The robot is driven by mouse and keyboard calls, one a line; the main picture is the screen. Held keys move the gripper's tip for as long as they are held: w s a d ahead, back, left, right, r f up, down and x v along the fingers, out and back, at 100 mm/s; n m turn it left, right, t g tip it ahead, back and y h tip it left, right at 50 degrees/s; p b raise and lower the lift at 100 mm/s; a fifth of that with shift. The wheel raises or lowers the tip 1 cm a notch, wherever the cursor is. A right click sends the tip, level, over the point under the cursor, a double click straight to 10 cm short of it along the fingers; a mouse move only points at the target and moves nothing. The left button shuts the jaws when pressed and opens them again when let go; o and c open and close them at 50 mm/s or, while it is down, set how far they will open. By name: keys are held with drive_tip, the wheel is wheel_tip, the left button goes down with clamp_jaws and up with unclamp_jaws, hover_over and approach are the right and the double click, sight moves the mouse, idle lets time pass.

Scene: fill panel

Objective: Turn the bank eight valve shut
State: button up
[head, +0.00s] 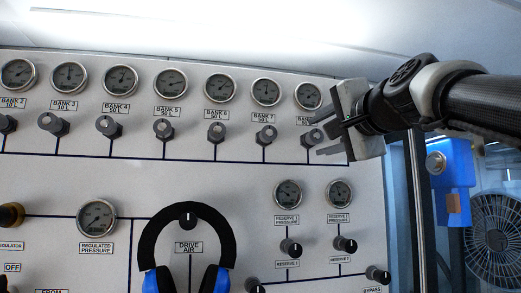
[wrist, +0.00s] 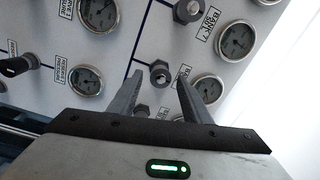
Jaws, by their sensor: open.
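The bank eight valve is a dark knob (head: 315,136) under the last visible gauge of the top row, partly covered by my gripper in the head view. Its gauge (head: 308,95) is above it, and its label is partly hidden. My gripper (head: 327,132) is open beside the knob, its fingers pointing at the panel. In the wrist view, the knob (wrist: 160,74) appears between the two open fingertips (wrist: 160,76), with space on both sides. I cannot tell how far the fingertips are from the panel.
The bank seven valve (head: 266,135) is just left. Another knob (wrist: 140,110) shows partly beside the left finger. Reserve gauges (head: 288,194) sit below. Black-and-blue headphones (head: 187,222) hang on the panel. A blue box (head: 452,172) and a fan (head: 497,228) are at right.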

drive_tip(key=r+b+v, duration=0.1)
drive_tip(key=b+v, duration=0.2)
drive_tip(key=v, duration=1.4)
drive_tip(key=shift+f, duration=0.4)
drive_tip(key=a+f+n+g+h, duration=0.1)
drive_tip(key=a+f+n+g, duration=0.15)
drive_tip(key=f, duration=1.05)
drive_tip(key=a+f+n+g+h, duration=0.1)
drive_tip(key=f+n+g, duration=0.25)
drive_tip(key=f, duration=1.05)
drive_tip(key=a+f+n+g, duration=0.2)
drive_tip(key=f+n+g, duration=0.1)
drive_tip(key=f, duration=1)
drive_tip(key=s+f+n+g+h, duration=0.2)
drive_tip(key=s+f, duration=0.4)
drive_tip(key=f, duration=0.8)
drive_tip(key=shift+d+f+n+g, duration=0.3)
drive_tip(key=shift+d+n+g, duration=0.05)
drive_tip(key=shift+n+g, duration=0.45)
drive_tip(key=shift+s, duration=0.15)
